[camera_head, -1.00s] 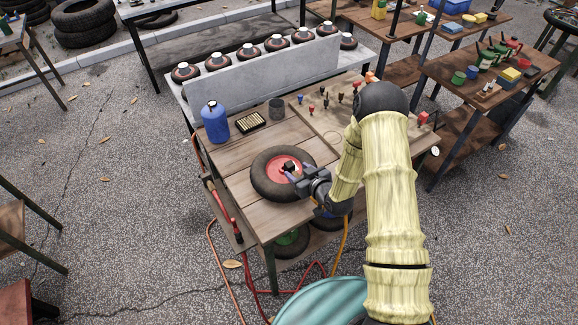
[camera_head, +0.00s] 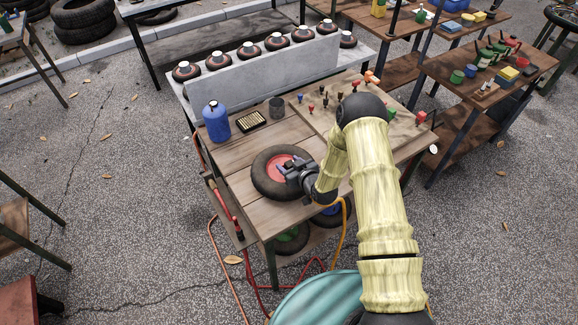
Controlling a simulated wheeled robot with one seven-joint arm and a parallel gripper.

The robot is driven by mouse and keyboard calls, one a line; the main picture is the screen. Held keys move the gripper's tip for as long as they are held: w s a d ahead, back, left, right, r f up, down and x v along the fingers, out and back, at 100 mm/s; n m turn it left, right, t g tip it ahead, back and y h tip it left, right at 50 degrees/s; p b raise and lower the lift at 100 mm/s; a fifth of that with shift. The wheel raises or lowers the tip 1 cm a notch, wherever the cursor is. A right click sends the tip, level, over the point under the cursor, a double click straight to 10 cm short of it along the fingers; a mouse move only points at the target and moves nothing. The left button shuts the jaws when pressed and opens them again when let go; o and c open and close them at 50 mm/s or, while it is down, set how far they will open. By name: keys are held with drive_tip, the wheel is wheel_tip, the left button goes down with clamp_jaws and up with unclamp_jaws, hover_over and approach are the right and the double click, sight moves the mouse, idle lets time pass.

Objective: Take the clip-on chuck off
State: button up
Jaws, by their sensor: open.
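A small black tyre with a red hub (camera_head: 267,187) lies flat on the wooden cart top (camera_head: 235,157). My gripper (camera_head: 281,167) is open over the hub, reaching in from the right. Its fingers and body cover the middle of the wheel. The clip-on chuck cannot be made out there; whether it sits between my fingers is hidden.
A blue bottle (camera_head: 216,122), a black tray (camera_head: 251,121) and a dark cup (camera_head: 276,107) stand behind the wheel. Several small fittings (camera_head: 325,101) stand on a board at the right. A grey panel (camera_head: 262,72) closes the back. Bare wood lies left of the wheel.

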idle(0.4)
drive_tip(key=c, duration=1.1)
drive_tip(key=shift+r, duration=0.15)
wheel_tip(320, 180, up, 10)
drive_tip(key=b, duration=0.3)
drive_tip(key=shift+f, duration=0.2)
drive_tip(key=shift+r, duration=0.1)
wheel_tip(320, 180, up, 5)
drive_tip(key=p, duration=0.3)
hover_over(290, 164)
drive_tip(key=shift+w, duration=0.1)
idle(0.3)
